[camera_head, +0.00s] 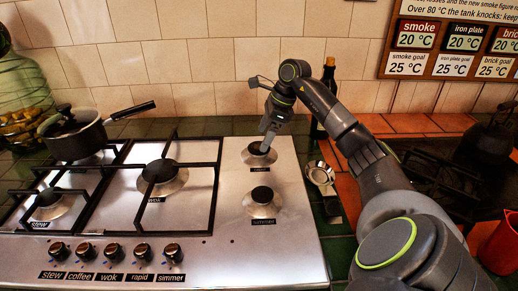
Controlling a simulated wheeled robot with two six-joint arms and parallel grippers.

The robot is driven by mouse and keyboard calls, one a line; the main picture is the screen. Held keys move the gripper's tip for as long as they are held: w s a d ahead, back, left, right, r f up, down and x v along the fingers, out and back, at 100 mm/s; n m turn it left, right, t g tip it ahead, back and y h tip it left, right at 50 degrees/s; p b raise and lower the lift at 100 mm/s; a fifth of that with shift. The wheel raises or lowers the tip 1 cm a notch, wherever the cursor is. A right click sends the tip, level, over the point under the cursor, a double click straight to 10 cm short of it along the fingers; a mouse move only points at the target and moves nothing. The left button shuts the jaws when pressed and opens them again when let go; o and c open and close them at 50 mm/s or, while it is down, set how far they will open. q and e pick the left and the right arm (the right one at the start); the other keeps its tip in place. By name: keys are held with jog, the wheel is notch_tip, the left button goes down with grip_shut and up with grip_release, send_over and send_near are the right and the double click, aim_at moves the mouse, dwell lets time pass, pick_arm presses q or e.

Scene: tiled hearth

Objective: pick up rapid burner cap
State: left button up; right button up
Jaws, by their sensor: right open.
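The rapid burner cap (255,148) is a small dark disc on the silvery burner at the back right of the steel hob (215,235). A small label, hard to read, lies in front of that burner. My right gripper (267,143) reaches down from the upper right with its fingertips at the cap, covering part of it. The gripper is open; I cannot tell whether the fingers touch the cap or stand just above it. My left gripper is not in view.
The simmer burner (262,195) is in front, without a grate. Black grates (186,163) cover the burners to the left. A lidded pot (80,138) stands back left. A dark bottle (327,85) stands behind my right arm; a small metal dish (320,174) lies right of the hob.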

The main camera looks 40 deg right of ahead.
aim_at(261, 142)
jog(key=x, duration=0.3)
jog(key=shift+f, duration=0.35)
jog(key=c, duration=1.1)
jog(key=shift+r, duration=0.1)
